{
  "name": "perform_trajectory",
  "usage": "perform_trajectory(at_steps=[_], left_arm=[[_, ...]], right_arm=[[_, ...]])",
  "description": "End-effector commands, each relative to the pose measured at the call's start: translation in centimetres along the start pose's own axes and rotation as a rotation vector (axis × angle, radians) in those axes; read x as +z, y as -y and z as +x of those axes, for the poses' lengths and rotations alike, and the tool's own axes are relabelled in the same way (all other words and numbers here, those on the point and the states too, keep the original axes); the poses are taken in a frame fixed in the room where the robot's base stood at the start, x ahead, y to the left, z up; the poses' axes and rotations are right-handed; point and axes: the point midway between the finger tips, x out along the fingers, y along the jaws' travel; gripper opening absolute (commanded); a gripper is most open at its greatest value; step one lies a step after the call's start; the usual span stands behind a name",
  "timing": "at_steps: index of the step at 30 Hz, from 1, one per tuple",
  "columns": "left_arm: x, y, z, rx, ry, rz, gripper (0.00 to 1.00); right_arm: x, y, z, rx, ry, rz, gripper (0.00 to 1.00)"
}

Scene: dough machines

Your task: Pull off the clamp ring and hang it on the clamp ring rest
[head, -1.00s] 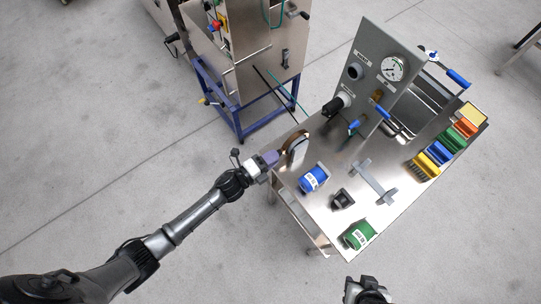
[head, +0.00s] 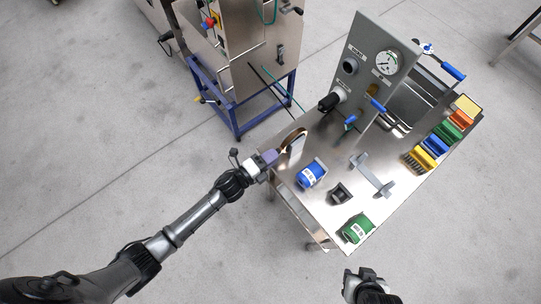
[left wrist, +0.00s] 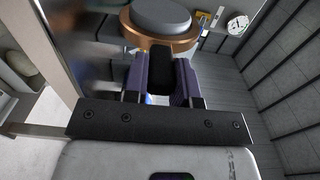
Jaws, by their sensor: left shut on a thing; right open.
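The clamp ring is a copper-coloured ring (head: 291,134) at the left edge of the steel table. In the left wrist view the ring (left wrist: 158,42) lies around a grey rounded disc (left wrist: 160,16). My right gripper (head: 364,275) is open and empty at the bottom, off the table's front edge.
A blue canister (head: 310,174), a small black block (head: 340,193), a grey bracket (head: 371,176) and a green canister (head: 357,229) stand on the table. A grey panel (head: 373,62) with gauge and blue-handled levers rises behind. Coloured bins (head: 437,144) line the right edge.

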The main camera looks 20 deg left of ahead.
Motion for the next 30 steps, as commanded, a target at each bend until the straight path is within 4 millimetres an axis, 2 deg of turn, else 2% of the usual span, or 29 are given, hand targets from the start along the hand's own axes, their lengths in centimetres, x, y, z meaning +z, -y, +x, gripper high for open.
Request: perform_trajectory(at_steps=[2,3,11,16,20,30], left_arm=[[-0.26,0.28,0.12,-0.007,-0.006,0.0,0.0],[-0.27,0.29,0.12,-0.008,-0.006,0.001,0.29],[-0.16,0.16,0.07,-0.004,-0.004,0.0,0.54],[-0.12,0.1,0.04,-0.003,-0.003,0.0,0.55],[-0.11,-0.03,-0.01,0.0,-0.002,0.0,0.68],[-0.09,0.05,0.02,-0.001,-0.002,0.0,0.68]], right_arm=[[0.0,-0.07,-0.04,0.002,0.0,-0.002,0.43],[0.01,-0.1,-0.03,0.003,0.0,-0.003,0.43],[0.05,-0.29,-0.02,0.008,0.001,-0.009,0.43],[0.05,-0.27,-0.01,0.007,0.001,-0.009,0.43],[0.04,-0.2,0.0,0.005,0.001,-0.007,0.43],[0.0,0.01,-0.01,0.0,0.0,0.0,0.43]])
